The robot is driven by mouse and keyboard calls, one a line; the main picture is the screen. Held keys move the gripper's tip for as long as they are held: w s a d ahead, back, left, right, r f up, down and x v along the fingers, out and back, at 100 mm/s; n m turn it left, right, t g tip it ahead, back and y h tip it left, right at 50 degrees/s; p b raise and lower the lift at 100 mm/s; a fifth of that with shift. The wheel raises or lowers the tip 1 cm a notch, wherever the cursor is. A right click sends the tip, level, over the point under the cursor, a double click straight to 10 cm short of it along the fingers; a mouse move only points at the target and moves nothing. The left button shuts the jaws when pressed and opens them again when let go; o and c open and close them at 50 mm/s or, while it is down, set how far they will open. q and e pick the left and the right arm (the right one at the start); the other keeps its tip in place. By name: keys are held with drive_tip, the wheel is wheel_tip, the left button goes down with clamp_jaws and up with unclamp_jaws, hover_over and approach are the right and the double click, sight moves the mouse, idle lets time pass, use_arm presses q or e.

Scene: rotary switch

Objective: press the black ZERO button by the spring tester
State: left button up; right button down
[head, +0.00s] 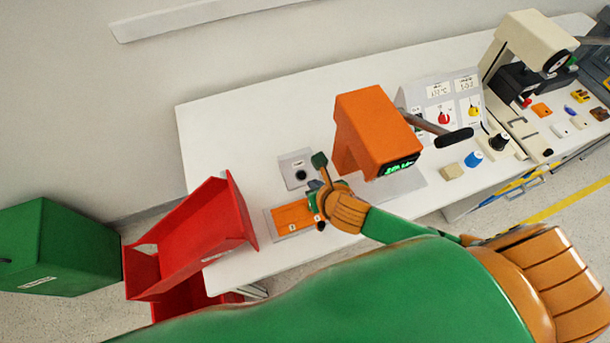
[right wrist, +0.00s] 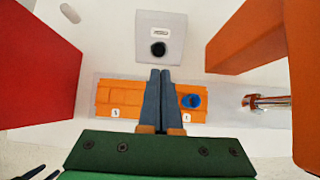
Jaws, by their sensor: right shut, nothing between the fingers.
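The black ZERO button (right wrist: 158,49) is a round black cap on a light grey panel (right wrist: 178,22) with a small label above it. The panel also shows in the head view (head: 286,162), with the button (head: 300,175) uncovered. The spring tester (head: 370,125) is an orange stand with a green lit display and a dark lever, right of the panel. My right gripper (right wrist: 160,73) is shut and empty. In the right wrist view its fingertips appear just below the button, over the orange tray's upper edge; whether they touch anything is unclear. My left gripper is not in view.
An orange tray (right wrist: 110,97) with a blue round piece (right wrist: 191,101) lies in front of the panel. A red bin (head: 190,240) stands at the table's left end, beside a green box (head: 60,245). Control panels and small parts fill the right side. The table's back left is clear.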

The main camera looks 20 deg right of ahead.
sight(303, 176)
drive_tip(key=x, duration=1)
